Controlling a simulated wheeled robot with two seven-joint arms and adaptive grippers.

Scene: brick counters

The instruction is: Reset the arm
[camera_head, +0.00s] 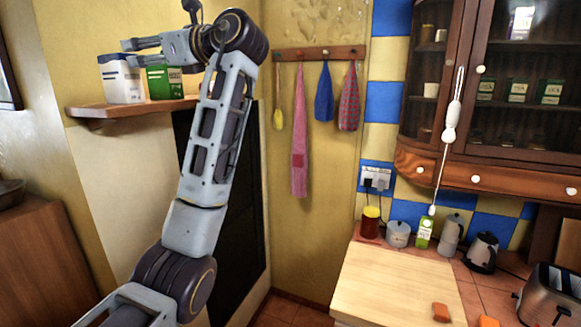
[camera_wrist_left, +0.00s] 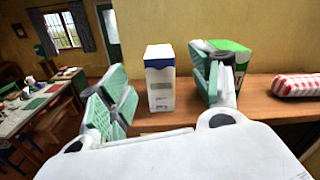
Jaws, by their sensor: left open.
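My left arm rises through the middle of the head view. Its left gripper (camera_head: 126,50) is at the wall shelf on the left, by the top of a white box with a blue band (camera_head: 122,80). In the left wrist view the gripper (camera_wrist_left: 163,88) is open, with its green-padded fingers spread wide. The white, blue-topped box (camera_wrist_left: 160,80) stands upright beyond the gap between them, and nothing is gripped. A green box (camera_wrist_left: 240,60) stands behind the right finger, partly hidden. In the head view the green box (camera_head: 166,82) is beside the white one. My right gripper is not seen.
The wooden shelf (camera_head: 130,108) carries both boxes; a red-checkered item (camera_wrist_left: 297,85) lies on it too. Cloths hang from a hook rail (camera_head: 318,53). A wooden cabinet (camera_head: 490,185) hangs over the counter, with a cutting board (camera_head: 392,283), kettle (camera_head: 482,252) and toaster (camera_head: 548,295).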

